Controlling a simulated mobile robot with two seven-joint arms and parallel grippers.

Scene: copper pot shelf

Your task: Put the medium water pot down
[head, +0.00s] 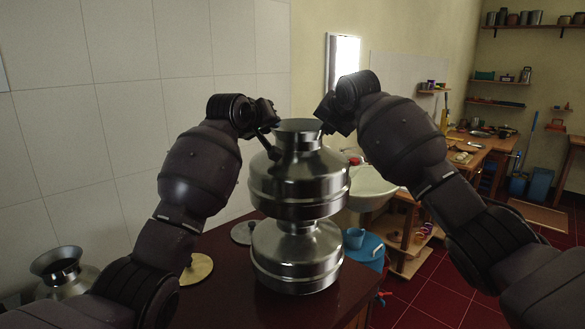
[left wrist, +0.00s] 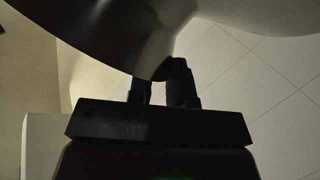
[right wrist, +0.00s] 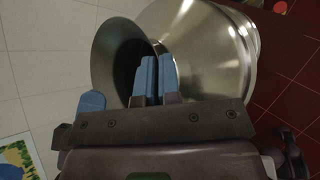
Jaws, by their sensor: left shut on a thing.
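The medium water pot (head: 298,187), a shiny metal pot with a flared mouth, is upright between my arms in the head view. It stands directly above another metal pot (head: 297,258) on the dark red counter; I cannot tell whether the two touch. My left gripper (head: 268,140) is shut on the left side of its rim; the left wrist view shows the gripper's dark fingers (left wrist: 165,88) against the metal. My right gripper (head: 325,118) is at the right side of the rim. In the right wrist view its blue fingers (right wrist: 158,78) are close together with the rim between them.
Another metal pot (head: 62,272) stands at the lower left. Round flat discs (head: 196,269) lie on the counter (head: 225,300) left of the lower pot. A white sink (head: 370,187), a blue bucket (head: 368,252) and a blue cup (head: 353,238) are to the right. The tiled wall is behind.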

